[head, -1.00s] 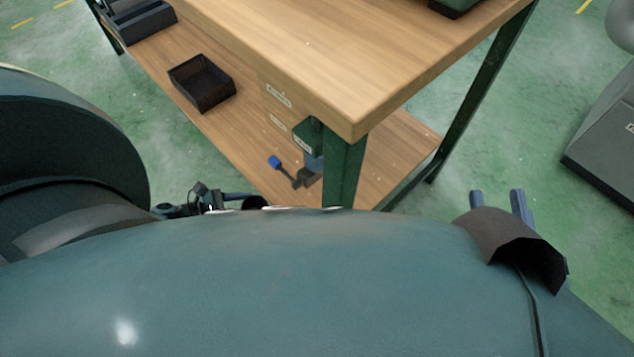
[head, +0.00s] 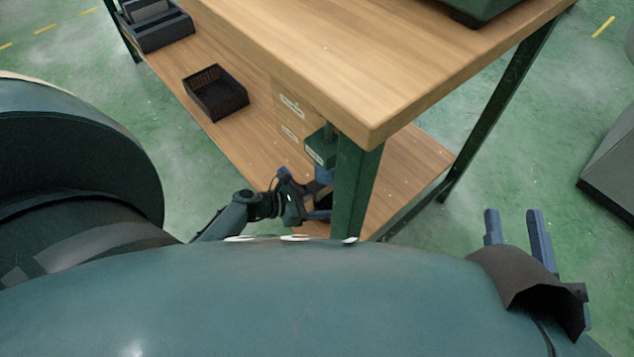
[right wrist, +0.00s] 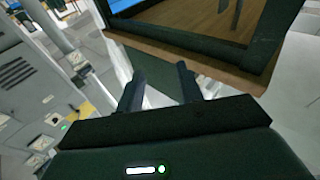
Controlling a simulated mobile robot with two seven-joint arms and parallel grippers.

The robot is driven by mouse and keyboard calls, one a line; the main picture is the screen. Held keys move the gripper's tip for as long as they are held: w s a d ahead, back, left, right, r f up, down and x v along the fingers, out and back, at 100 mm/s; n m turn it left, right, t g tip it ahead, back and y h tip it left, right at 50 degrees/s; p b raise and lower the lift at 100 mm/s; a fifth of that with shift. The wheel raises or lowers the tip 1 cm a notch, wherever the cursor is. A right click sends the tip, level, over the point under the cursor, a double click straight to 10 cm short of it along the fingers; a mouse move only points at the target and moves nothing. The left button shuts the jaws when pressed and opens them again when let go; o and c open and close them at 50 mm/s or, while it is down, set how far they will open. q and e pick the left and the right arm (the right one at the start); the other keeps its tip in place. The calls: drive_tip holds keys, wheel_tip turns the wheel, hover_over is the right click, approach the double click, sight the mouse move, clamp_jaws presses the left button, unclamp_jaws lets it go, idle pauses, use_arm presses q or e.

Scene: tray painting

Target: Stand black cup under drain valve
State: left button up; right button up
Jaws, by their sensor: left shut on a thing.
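My left gripper (head: 318,198) is beside the front table leg, low by the lower shelf. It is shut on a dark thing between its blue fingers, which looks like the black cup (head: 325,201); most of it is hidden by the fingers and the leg. A green fitting with a pale label (head: 320,150), apparently part of the drain valve, is just above the gripper. The valve's blue handle is not clearly visible now. My right gripper (head: 515,226) is open and empty over the floor at right; its spread fingers also show in the right wrist view (right wrist: 160,86).
The wooden tabletop (head: 330,50) overhangs the lower shelf (head: 245,135). The green front leg (head: 355,190) stands tight against the left gripper's right side. A black basket (head: 216,92) sits on the shelf. Green floor is clear around my right gripper.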

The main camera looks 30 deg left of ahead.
use_arm(q)
drive_tip(key=shift+s+a+f, duration=0.1)
drive_tip(key=shift+f, duration=0.3)
drive_tip(key=shift+r, duration=0.1)
drive_tip(key=o, duration=1.1)
use_arm(e)
drive_tip(key=shift+a+r+y, duration=0.1)
drive_tip(key=shift+r+y, duration=0.3)
drive_tip(key=shift+y, duration=0.1)
drive_tip(key=shift+w, duration=0.1)
